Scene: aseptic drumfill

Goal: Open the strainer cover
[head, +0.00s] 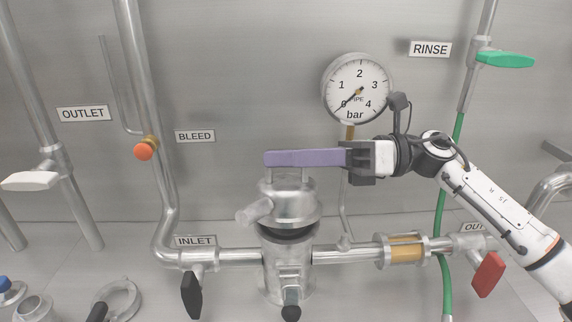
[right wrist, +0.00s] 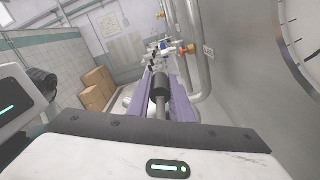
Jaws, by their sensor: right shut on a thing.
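The strainer cover (head: 289,203) is a rounded metal cap with a long purple handle (head: 302,158) across its top. It sits over the upright metal strainer body (head: 287,266). A dark band shows between cover and body; I cannot tell whether it is a gap or a seal. A metal knob or lever (head: 255,212) sticks out at the cover's left. My right gripper (head: 353,160) is shut on the right end of the purple handle. The handle also shows in the right wrist view (right wrist: 181,103). My left gripper is not in view.
A pressure gauge (head: 357,88) is on the wall just above my right gripper. The inlet pipe with a black valve handle (head: 191,295) is left of the strainer. A sight glass (head: 403,250) and red handle (head: 488,274) are on the right, near a green hose (head: 440,215).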

